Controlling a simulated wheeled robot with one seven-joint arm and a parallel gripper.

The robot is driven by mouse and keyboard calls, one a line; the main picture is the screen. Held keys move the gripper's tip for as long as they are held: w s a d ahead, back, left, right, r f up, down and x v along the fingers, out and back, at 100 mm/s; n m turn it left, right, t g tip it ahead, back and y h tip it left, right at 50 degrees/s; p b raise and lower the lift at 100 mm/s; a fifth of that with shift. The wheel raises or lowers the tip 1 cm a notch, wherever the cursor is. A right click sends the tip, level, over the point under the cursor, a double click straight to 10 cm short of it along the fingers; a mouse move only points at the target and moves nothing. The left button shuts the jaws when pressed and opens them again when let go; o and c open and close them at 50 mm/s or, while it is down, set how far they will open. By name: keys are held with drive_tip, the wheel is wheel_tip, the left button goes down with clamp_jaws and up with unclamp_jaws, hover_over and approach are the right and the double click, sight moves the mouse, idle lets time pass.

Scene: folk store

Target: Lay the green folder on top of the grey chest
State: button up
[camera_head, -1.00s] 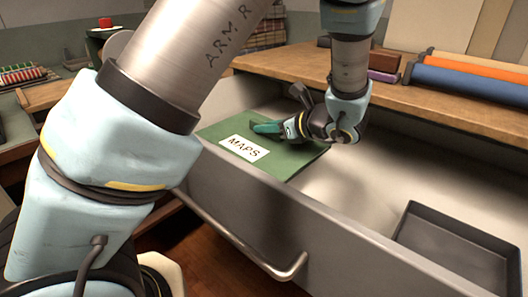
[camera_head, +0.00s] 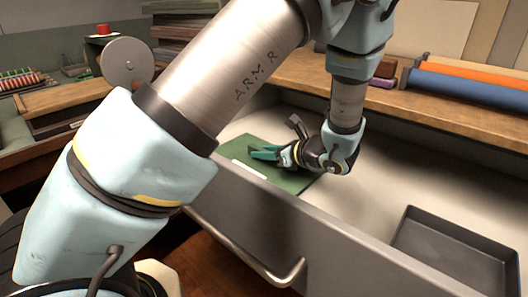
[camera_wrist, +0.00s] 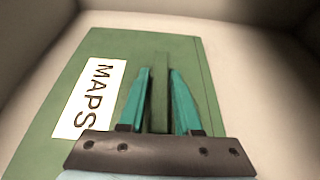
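The green folder (camera_head: 296,181) lies flat inside a large open drawer, at its left end. A raised dark green strip (camera_wrist: 160,85) stands on the folder. My gripper (camera_head: 258,152) is low over the folder, and its teal fingers (camera_wrist: 158,98) lie on either side of the strip. The fingers look open, with narrow gaps beside the strip. I cannot pick out a grey chest in these views.
The grey drawer front (camera_head: 245,215) with its bar handle (camera_head: 290,272) stands between my body and the folder. A dark tray (camera_head: 455,250) sits at the drawer's right. A wooden counter (camera_head: 430,105) with coloured rolls (camera_head: 470,85) runs behind. The drawer's middle floor is clear.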

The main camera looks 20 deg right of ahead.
drive_tip(key=shift+o, duration=1.3)
drive_tip(key=shift+f+b, duration=0.1)
drive_tip(key=shift+b, duration=0.2)
